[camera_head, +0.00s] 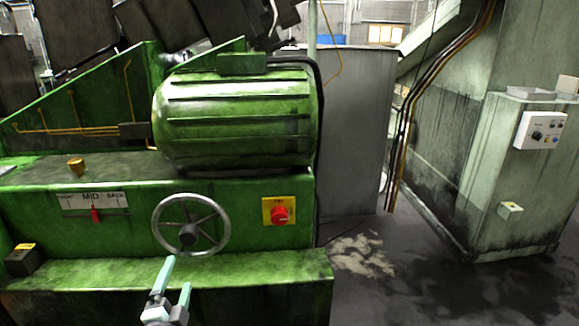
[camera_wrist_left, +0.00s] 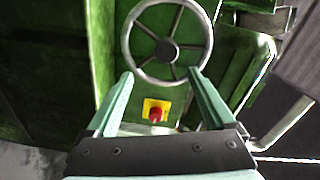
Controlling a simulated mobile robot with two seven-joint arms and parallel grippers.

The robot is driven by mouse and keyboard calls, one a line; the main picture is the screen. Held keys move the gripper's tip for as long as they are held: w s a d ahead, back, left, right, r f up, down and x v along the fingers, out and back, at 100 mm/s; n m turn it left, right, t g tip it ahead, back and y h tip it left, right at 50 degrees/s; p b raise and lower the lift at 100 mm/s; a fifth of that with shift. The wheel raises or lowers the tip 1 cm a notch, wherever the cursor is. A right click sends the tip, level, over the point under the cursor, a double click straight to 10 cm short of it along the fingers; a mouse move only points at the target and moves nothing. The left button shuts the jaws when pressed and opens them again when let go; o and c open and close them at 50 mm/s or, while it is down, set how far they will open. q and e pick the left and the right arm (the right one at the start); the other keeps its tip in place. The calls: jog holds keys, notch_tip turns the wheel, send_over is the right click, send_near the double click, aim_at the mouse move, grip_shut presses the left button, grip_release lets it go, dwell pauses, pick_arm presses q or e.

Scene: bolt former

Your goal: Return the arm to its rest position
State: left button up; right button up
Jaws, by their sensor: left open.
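My left gripper (camera_head: 176,281) comes up from the bottom of the head view, in front of the green machine's lower ledge. Its two pale green fingers are apart and nothing is between them. In the left wrist view the open fingers (camera_wrist_left: 160,90) frame a red knob on a yellow plate (camera_wrist_left: 156,110), with the grey handwheel (camera_wrist_left: 172,47) above it. Both stand beyond the fingertips, and I see no contact. In the head view the handwheel (camera_head: 190,225) is just above and behind the gripper. My right gripper is not in view.
The green machine (camera_head: 100,240) fills the left, with a ribbed motor housing (camera_head: 237,120), a red lever on a MID plate (camera_head: 94,202) and the red knob (camera_head: 279,213). A grey cabinet (camera_head: 430,160) with a control box (camera_head: 541,130) stands right. Stained floor (camera_head: 400,285) is open between them.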

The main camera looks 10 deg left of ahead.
pick_arm(q)
jog(key=s+d+f+n+g+h, duration=0.3)
jog(key=s+d+f, duration=0.4)
jog(key=s+f, duration=0.4)
jog(key=s+d+f+n+g+h, duration=0.3)
jog(key=s+d+f+n+g, duration=0.2)
jog(key=s+f, duration=0.6)
notch_tip(320, 180, down, 3)
jog(key=shift+s+d+r+n, duration=0.1)
jog(key=shift+s+d+n, duration=0.15)
jog(key=shift+d+n, duration=0.8)
jog(key=shift+a, duration=0.2)
